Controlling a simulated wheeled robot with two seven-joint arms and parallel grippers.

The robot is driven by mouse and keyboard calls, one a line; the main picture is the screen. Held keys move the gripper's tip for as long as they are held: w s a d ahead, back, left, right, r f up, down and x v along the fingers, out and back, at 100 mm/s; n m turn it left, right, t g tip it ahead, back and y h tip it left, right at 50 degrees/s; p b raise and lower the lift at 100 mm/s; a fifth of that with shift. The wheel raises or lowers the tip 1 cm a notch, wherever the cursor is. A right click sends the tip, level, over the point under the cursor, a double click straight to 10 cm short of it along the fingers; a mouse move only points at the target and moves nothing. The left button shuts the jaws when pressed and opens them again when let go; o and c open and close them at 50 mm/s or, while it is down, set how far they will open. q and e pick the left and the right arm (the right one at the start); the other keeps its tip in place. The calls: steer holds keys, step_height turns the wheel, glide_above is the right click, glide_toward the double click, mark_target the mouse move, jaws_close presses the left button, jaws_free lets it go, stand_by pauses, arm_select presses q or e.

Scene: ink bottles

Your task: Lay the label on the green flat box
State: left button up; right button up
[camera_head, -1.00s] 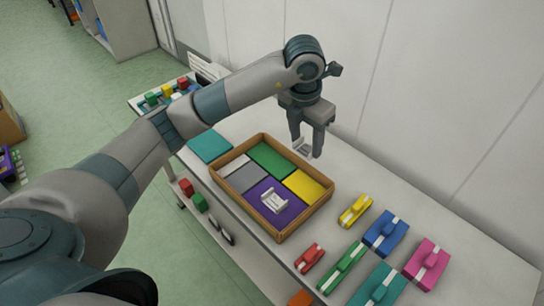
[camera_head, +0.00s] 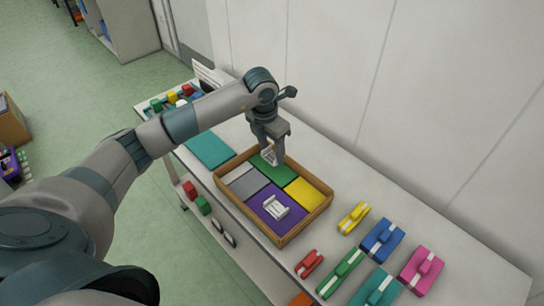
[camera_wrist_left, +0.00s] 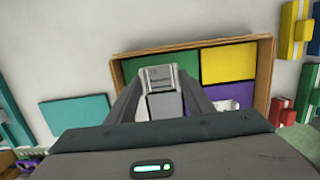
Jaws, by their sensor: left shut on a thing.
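My left gripper (camera_head: 272,157) is shut on a small pale label (camera_wrist_left: 163,78) and holds it over the green flat box. The green flat box (camera_head: 285,173) lies at the back of a brown tray (camera_head: 287,238), partly hidden by the gripper. In the left wrist view the green flat box (camera_wrist_left: 134,68) shows beside the label. I cannot tell whether the label touches it. Another white label (camera_head: 278,206) lies on the purple flat box (camera_head: 259,202). My right gripper is not in view.
The tray also holds a yellow flat box (camera_head: 303,194) and a grey one (camera_head: 250,187). A teal flat box (camera_head: 208,150) lies left of the tray. Several coloured blocks with white bands, such as the blue one (camera_head: 382,240), stand to the right. A wall is behind.

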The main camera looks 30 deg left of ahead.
mark_target(272, 158)
arm_select(q)
steer(key=shift+f, duration=0.1)
step_height(272, 158, down, 2)
steer(key=shift+f+p, duration=0.25)
steer(key=shift+p, duration=0.6)
steer(key=shift+f, duration=0.6)
steer(key=shift+f, duration=0.1)
steer(key=shift+f, duration=0.1)
steer(key=o, duration=1)
